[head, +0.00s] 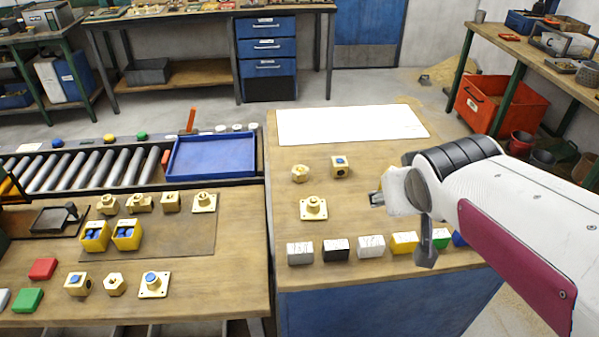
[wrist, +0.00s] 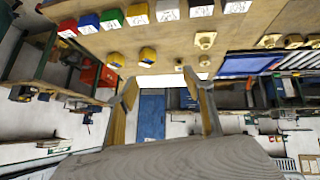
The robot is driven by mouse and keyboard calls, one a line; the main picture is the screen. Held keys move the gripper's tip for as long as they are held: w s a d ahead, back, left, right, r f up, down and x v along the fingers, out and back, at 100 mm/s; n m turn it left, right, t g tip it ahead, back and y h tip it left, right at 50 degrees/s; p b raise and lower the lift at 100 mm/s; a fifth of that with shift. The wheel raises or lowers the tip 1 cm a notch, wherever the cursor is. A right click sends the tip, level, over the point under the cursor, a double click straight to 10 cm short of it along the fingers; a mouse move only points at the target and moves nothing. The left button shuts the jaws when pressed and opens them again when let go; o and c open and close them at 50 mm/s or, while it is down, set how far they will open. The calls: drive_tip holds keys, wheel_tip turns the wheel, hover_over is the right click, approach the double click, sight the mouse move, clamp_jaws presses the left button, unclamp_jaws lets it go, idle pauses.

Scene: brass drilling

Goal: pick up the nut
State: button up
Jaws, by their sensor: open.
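A similar hexagonal brass piece (head: 115,284) lies on the left-hand table. My gripper (head: 402,226) is to the right of the nut, above the right table and apart from it. In the wrist view my gripper (wrist: 168,98) shows two spread fingers with nothing between them. The nut looks small there (wrist: 204,62), beyond the finger on the right.
A row of coloured and white blocks (head: 371,246) lines the right table's front. A white sheet (head: 350,123) covers its back. A blue tray (head: 212,156) and rollers are at left.

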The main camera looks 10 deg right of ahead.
drive_tip(key=w+f+n+t+y, duration=0.1)
drive_tip(key=w+f+n+t, duration=0.15)
drive_tip(key=w, duration=0.85)
drive_tip(key=w+f+n+t+y, duration=0.1)
drive_tip(key=w+f+y, duration=0.15)
drive_tip(key=w, duration=0.95)
drive_tip(key=n+y, duration=0.4)
drive_tip(key=y, duration=0.2)
approach(302, 172)
drive_tip(key=shift+w+r+m+g, duration=0.15)
drive_tip(key=shift+w+m+g, duration=0.15)
drive_tip(key=shift+w, duration=0.7)
drive_tip(key=shift+s+a+f+y, duration=0.1)
drive_tip(key=shift+a+f+y, duration=0.15)
drive_tip(key=shift+f+y, duration=0.1)
drive_tip(key=shift+x, duration=1.3)
